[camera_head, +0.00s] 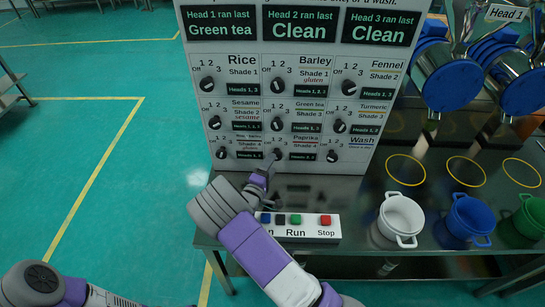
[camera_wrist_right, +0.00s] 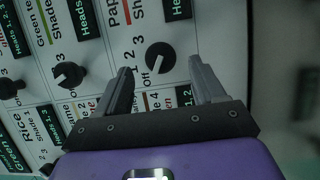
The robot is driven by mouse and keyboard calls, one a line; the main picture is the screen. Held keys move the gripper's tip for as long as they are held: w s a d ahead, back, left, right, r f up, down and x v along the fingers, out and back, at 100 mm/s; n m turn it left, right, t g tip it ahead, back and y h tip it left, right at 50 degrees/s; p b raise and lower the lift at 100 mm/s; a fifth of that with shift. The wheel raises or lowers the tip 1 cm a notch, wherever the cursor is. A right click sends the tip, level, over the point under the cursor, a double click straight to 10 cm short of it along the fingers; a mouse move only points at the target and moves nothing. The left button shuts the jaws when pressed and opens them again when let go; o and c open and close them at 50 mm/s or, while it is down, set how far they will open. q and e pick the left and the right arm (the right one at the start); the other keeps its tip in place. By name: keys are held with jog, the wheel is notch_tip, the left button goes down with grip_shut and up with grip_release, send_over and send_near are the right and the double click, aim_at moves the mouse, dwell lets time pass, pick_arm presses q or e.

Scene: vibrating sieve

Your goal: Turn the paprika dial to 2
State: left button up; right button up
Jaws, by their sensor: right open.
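The paprika dial (camera_head: 277,153) is a black knob in the bottom row, middle column, of the white panel. My right gripper (camera_head: 268,168) is just in front of it and below it, partly overlapping its lower edge. In the right wrist view the dial (camera_wrist_right: 160,57) shows between the two open fingertips (camera_wrist_right: 160,75), without visible contact. Its pale pointer mark seems to face the Off label. The printed marks Off, 1, 2, 3 are beside it. The jaws are open and empty. My left gripper is not shown.
Other dials crowd close, such as the green tea dial (camera_head: 277,124), the wash dial (camera_head: 331,156) and the bottom-left dial (camera_head: 221,153). A button box (camera_head: 298,235) with Run and Stop sits below on the steel table (camera_head: 345,190). White (camera_head: 401,218) and blue pots (camera_head: 468,221) stand right.

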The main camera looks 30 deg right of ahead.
aim_at(277, 153)
jog(key=shift+x, duration=2.1)
jog(key=c, duration=1)
jog(key=shift+c, duration=0.2)
jog(key=shift+m, duration=0.3)
jog(key=shift+s+d+r+m+y+b, duration=0.15)
jog(key=shift+m+y, duration=0.95)
jog(key=shift+m, duration=0.8)
jog(key=shift+w+m+y+b, duration=0.1)
jog(key=shift+m+y+b, duration=0.1)
jog(key=shift+m+y, duration=1.3)
jog(key=shift+s+d+r+m+y+b, duration=0.15)
jog(key=shift+m+y, duration=0.55)
jog(key=shift+m, duration=1.6)
jog(key=shift+w+a, duration=0.1)
jog(key=shift+a, duration=0.05)
